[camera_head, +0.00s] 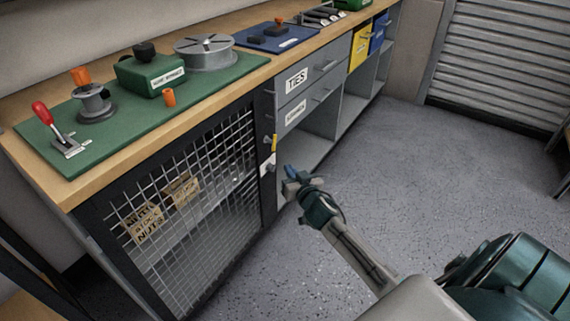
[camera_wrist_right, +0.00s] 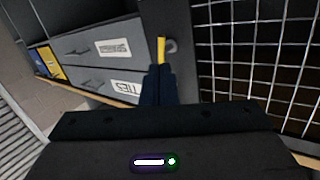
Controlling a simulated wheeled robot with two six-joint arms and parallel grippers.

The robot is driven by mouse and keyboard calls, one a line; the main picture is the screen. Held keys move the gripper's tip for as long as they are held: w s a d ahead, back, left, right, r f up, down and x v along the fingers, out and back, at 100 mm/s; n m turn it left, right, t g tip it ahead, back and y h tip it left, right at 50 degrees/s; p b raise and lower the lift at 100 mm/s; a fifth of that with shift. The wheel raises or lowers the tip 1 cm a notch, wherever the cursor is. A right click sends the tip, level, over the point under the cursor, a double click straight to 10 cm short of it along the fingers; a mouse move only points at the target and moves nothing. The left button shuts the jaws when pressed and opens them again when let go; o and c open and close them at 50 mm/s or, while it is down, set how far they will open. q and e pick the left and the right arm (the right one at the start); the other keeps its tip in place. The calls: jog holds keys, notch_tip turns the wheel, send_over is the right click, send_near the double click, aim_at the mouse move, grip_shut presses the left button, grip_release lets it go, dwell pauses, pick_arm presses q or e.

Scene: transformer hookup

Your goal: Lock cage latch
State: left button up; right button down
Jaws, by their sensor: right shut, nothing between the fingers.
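The cage (camera_head: 222,150) has a wire mesh door in a dark frame under the workbench. Its yellow latch handle (camera_head: 272,142) points upward on the dark post at the door's right edge, above a small pale plate (camera_head: 268,163). My right gripper (camera_head: 290,178) is shut and empty, just right of and below the latch. In the right wrist view, the latch handle (camera_wrist_right: 161,50) shows just beyond the closed fingertips (camera_wrist_right: 159,72), beside a round grey knob (camera_wrist_right: 171,46). I cannot tell whether the fingers touch the handle. My left gripper is not in view.
Cardboard boxes (camera_head: 143,224) sit behind the mesh. Grey drawers (camera_head: 312,72) and open shelves are right of the post. A green mat (camera_head: 112,112) on the bench holds a red-handled lever (camera_head: 50,122) and other parts. The speckled floor (camera_head: 430,170) is clear.

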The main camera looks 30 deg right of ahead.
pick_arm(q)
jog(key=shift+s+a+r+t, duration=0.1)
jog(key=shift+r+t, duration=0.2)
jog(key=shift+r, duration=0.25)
pick_arm(e)
jog(key=s, duration=0.2)
jog(key=s+r, duration=0.1)
jog(key=shift+s+a, duration=0.35)
jog(key=shift+s, duration=0.05)
